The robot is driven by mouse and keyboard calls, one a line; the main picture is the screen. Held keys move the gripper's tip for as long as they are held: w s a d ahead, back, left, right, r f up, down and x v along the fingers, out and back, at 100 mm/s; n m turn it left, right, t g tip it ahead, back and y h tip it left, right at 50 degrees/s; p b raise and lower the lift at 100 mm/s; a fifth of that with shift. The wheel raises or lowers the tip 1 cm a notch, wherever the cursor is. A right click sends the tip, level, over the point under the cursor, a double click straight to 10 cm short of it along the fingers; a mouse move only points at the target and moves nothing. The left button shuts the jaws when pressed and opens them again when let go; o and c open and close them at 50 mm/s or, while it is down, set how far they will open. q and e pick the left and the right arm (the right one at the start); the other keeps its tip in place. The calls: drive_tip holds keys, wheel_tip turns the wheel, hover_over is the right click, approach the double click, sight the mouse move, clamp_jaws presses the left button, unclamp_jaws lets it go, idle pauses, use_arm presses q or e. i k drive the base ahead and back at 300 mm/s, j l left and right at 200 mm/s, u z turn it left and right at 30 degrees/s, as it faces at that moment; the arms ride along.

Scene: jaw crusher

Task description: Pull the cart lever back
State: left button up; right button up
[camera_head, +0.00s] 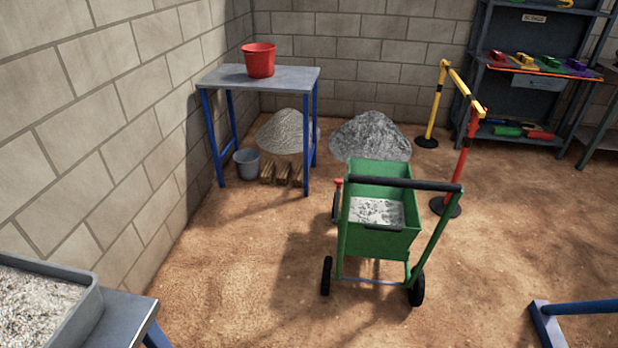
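A green cart (385,243) stands on the dirt floor right of centre, with grey gravel (377,212) in its bin. Its black handle bar (405,184) spans the near side on green uprights. A small red-tipped part (339,182) sticks out at the cart's upper left side; I cannot tell for sure whether it is the lever. Neither of my grippers is in view.
A grey table with blue legs (291,77) bears a red bucket (259,60). Gravel piles (371,137) lie behind the cart. Yellow and red barrier posts (464,150) stand right. A gravel tray (95,305) is near left. Floor before the cart is clear.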

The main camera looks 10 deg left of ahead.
sight(339, 182)
drive_tip(key=j, duration=0.2)
drive_tip(key=i+z, duration=0.35)
drive_tip(key=i+j+z, duration=0.1)
drive_tip(key=z, duration=0.25)
drive_tip(key=i+j+z, duration=0.2)
drive_tip(key=z, duration=0.15)
drive_tip(key=i, duration=0.05)
